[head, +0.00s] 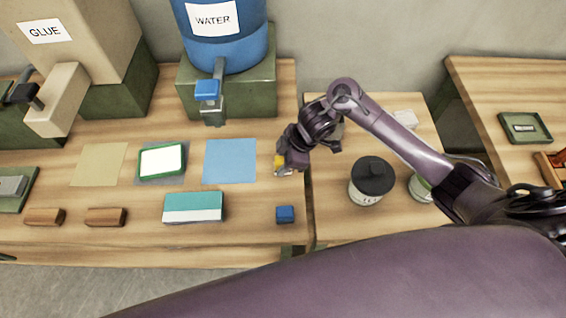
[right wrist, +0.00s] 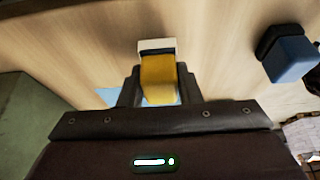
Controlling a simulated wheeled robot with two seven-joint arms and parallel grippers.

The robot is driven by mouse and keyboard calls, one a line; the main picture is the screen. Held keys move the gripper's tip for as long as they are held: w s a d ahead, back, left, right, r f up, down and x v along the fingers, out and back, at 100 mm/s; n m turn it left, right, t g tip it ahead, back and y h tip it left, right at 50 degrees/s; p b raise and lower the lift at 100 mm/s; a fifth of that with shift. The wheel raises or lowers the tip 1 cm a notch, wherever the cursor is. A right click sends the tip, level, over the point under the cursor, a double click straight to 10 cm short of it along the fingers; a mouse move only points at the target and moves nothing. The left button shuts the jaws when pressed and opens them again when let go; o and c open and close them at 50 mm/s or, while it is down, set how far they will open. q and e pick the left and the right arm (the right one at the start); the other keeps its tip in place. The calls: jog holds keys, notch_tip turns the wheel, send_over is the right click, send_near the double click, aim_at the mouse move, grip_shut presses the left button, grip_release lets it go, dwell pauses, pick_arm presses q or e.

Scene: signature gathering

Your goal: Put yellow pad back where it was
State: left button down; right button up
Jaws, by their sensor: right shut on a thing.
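The yellow pad (head: 279,162) is a small yellow block with a pale end. My right gripper (head: 284,164) is shut on it, just right of the blue sheet on the left table. In the right wrist view, the yellow pad (right wrist: 158,75) sits between the two fingers (right wrist: 160,88), its white and dark end pointing away from the gripper. The fingers partly hide it in the head view, and I cannot tell whether it touches the table. A similar blue pad (head: 285,214) stands near the front edge; it also shows in the right wrist view (right wrist: 290,62). My left gripper is not in view.
Blue (head: 230,160) and tan (head: 98,165) sheets flank a green-framed tray (head: 162,160). A teal-and-white block (head: 194,207) and brown blocks (head: 105,217) lie in front. The water dispenser (head: 225,35) stands behind. A dark-lidded jar (head: 371,181) stands right.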

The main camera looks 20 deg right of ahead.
jog(key=shift+f, duration=0.55)
jog(key=o, duration=0.9)
jog(key=shift+f, duration=0.1)
jog(key=shift+o, duration=0.2)
jog(key=shift+r, duration=0.25)
jog(key=p+v, duration=0.1)
jog(key=v, duration=1)
jog(key=shift+d+r, duration=0.2)
jog(key=shift+r, duration=0.15)
jog(key=shift+s, duration=0.15)
